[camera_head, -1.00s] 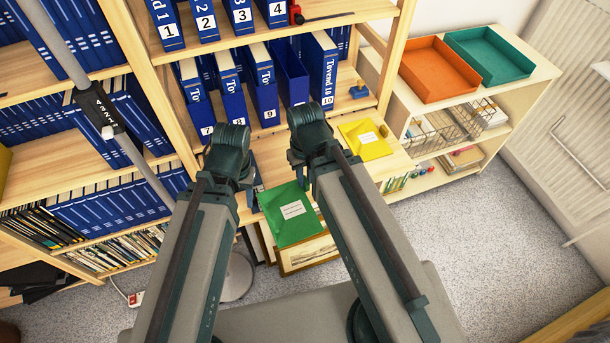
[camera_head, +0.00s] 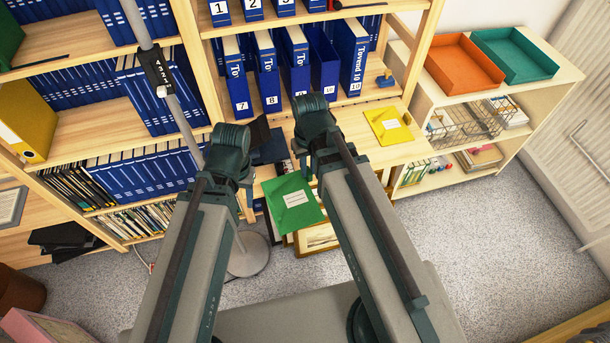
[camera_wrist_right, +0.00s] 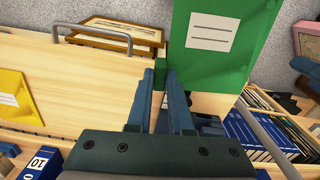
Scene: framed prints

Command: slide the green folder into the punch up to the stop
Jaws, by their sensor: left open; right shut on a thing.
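The green folder (camera_head: 291,203), with a white label, hangs tilted at the front edge of the wooden worktop. My right gripper (camera_head: 303,168) is shut on its edge; the right wrist view shows the jaws (camera_wrist_right: 161,76) at the side of the folder (camera_wrist_right: 235,60). A dark blue object with a black raised part (camera_head: 268,149), probably the punch, stands on the worktop left of the right gripper, partly hidden by my arms. The folder is apart from its visible part. My left gripper (camera_head: 244,196) is open, its fingers mostly hidden behind its wrist, left of the folder.
A yellow folder (camera_head: 388,126) lies on the worktop (camera_head: 350,146) to the right. Blue binders (camera_head: 296,62) stand on the shelf behind. Framed pictures (camera_head: 316,238) lean below the folder. A grey pole (camera_head: 182,120) rises at left. Orange (camera_head: 463,66) and teal (camera_head: 515,54) trays sit at right.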

